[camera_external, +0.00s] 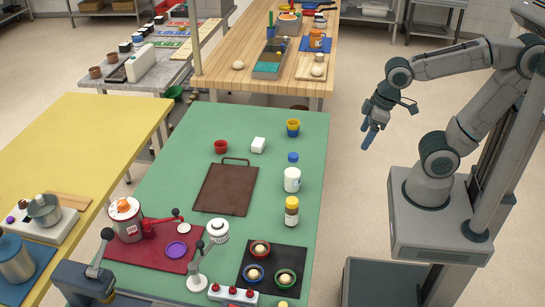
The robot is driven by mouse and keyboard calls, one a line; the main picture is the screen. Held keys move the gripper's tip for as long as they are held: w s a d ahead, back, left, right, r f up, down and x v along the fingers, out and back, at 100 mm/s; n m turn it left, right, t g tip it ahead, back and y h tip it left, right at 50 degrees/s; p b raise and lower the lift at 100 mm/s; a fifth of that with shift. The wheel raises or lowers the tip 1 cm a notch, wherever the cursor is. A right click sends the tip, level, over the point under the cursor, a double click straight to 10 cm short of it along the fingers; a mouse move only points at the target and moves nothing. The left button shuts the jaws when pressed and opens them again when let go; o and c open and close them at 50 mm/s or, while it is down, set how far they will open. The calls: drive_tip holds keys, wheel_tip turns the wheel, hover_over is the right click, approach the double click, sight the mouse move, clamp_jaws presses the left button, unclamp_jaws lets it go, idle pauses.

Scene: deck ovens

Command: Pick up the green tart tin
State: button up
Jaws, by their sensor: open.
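The green tart tin (286,286) sits on a black mat (291,257) at the near right of the green table (190,150). A pale dough-like ball shows inside it. A red-rimmed tin (260,257) and a blue-rimmed tin (254,284), with similar contents, sit on the same mat, behind and to the left. My gripper (369,138) is in the air right of the table, above floor, fingers pointing down. It is open and empty, well apart from the tin.
A white bottle with a blue cap (292,180) and a yellow-capped jar (291,212) stand behind the mat. A lamp-like stand (203,265) and a box with red knobs (233,296) are to its left. A brown board (226,190) lies mid-table.

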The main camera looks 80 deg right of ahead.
drive_tip(key=shift+w+a, duration=0.1)
drive_tip(key=n+g+b, duration=0.3)
drive_tip(key=n+b, duration=0.1)
drive_tip(key=n, duration=0.5)
hover_over(285, 281)
wheel_tip(285, 281, down, 12)
drive_tip(key=r, duration=0.1)
drive_tip(key=f, duration=0.5)
drive_tip(key=f+p, duration=0.1)
drive_tip(key=f, duration=0.2)
drive_tip(key=shift+d+f, duration=0.25)
drive_tip(key=shift+f, duration=0.05)
drive_tip(key=shift+a+f+p, duration=0.15)
drive_tip(key=shift+f+p, duration=0.15)
drive_tip(key=shift+f, duration=0.95)
drive_tip(key=shift+a+f+p, duration=0.1)
drive_tip(key=shift+f+p, duration=0.2)
drive_tip(key=shift+f, duration=0.95)
drive_tip(key=c, duration=1)
